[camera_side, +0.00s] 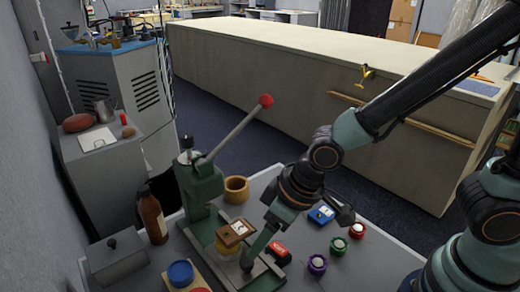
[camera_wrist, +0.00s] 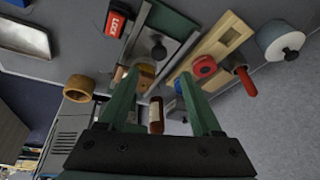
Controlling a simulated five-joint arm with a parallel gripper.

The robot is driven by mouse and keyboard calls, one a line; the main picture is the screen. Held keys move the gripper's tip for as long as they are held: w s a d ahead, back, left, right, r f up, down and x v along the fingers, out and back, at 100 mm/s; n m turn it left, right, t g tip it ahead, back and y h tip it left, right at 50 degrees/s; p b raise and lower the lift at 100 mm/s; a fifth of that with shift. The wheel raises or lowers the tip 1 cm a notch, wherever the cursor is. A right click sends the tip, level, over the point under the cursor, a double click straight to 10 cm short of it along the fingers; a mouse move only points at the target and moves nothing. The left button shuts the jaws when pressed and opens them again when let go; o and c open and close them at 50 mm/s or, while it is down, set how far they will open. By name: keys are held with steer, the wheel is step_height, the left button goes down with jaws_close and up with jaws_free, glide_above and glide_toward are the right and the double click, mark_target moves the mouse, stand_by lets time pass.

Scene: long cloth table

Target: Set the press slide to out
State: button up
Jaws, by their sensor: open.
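The press is green with a long lever and red ball knob (camera_side: 265,100); its column (camera_side: 200,182) stands on the grey table. At its base is a grey slide plate (camera_side: 263,277), also in the wrist view (camera_wrist: 168,45), bearing a small black knob (camera_wrist: 158,51). A brown block (camera_side: 235,232) with a pale label sits at the press front. My gripper (camera_side: 246,266) reaches down beside this block, over the base. In the wrist view my gripper (camera_wrist: 163,76) is open, the black knob showing just beyond and between its fingertips. I cannot tell whether they touch it.
A red box (camera_side: 279,252), blue box (camera_side: 322,214) and several coloured knobs (camera_side: 317,265) lie right of the press. A wooden ring (camera_side: 236,189) stands behind. A brown bottle (camera_side: 152,216), grey box (camera_side: 117,258) and board with a blue disc (camera_side: 180,273) are left.

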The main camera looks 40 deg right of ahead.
steer(key=shift+v, duration=1.8)
steer(key=n+g+h, duration=0.3)
steer(key=n+g, duration=0.1)
glide_toward(247, 262)
step_height(247, 262, down, 9)
steer(key=shift+s+d+r, duration=0.1)
steer(key=shift+d+r, duration=0.05)
jaws_close()
stand_by(0.8)
